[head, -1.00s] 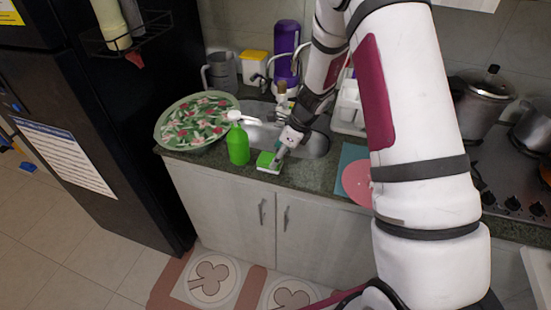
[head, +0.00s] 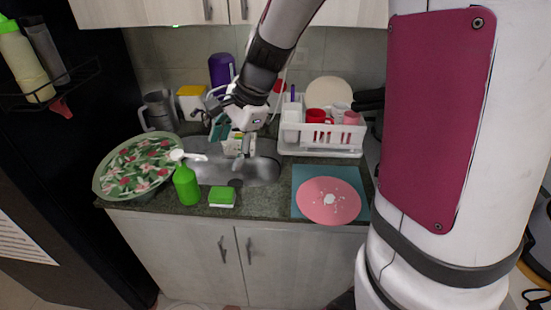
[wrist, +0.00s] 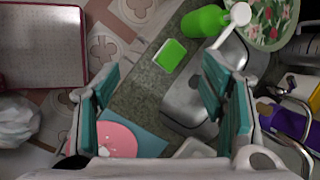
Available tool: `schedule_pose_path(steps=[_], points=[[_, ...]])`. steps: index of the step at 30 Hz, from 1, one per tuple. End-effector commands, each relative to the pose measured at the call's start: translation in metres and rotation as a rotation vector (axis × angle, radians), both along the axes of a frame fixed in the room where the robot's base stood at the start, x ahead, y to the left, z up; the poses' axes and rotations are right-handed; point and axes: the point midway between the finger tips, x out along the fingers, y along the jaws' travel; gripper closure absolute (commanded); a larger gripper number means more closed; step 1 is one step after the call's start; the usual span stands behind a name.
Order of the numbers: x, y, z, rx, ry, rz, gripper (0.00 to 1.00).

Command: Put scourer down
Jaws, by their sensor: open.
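The scourer (head: 222,196), a green and white block, lies flat on the dark counter at the front edge of the sink, right of the green soap bottle (head: 187,186). In the wrist view the scourer (wrist: 171,54) lies beyond the fingertips, apart from them. My gripper (head: 245,150) is raised above the sink (head: 260,170), behind the scourer. In the wrist view my gripper (wrist: 155,82) has its teal finger pads wide apart with nothing between them.
A round floral tray (head: 137,168) is at the left of the counter. A white dish rack (head: 320,142) with cups stands right of the sink. A pink plate (head: 330,203) with pale bits lies on a teal mat. Bare counter lies between scourer and mat.

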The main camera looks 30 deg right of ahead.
Motion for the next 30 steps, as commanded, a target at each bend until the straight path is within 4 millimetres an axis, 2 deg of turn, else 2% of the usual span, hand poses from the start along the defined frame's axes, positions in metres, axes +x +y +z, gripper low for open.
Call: schedule_pose_path(steps=[1, 3, 9, 15, 18, 24, 30], points=[[-0.015, 0.006, 0.019, -0.036, -0.048, 0.096, 0.35], [-0.036, 0.011, 0.038, -0.099, -0.104, 0.241, 0.35], [-0.099, 0.019, 0.080, -0.305, -0.252, 0.637, 0.35], [-0.160, 0.015, 0.103, -0.550, -0.358, 1.002, 0.35], [-0.183, 0.011, 0.108, -0.659, -0.386, 1.140, 0.35], [-0.207, 0.004, 0.111, -0.784, -0.400, 1.292, 0.35], [-0.209, 0.003, 0.111, -0.803, -0.399, 1.315, 0.35]])
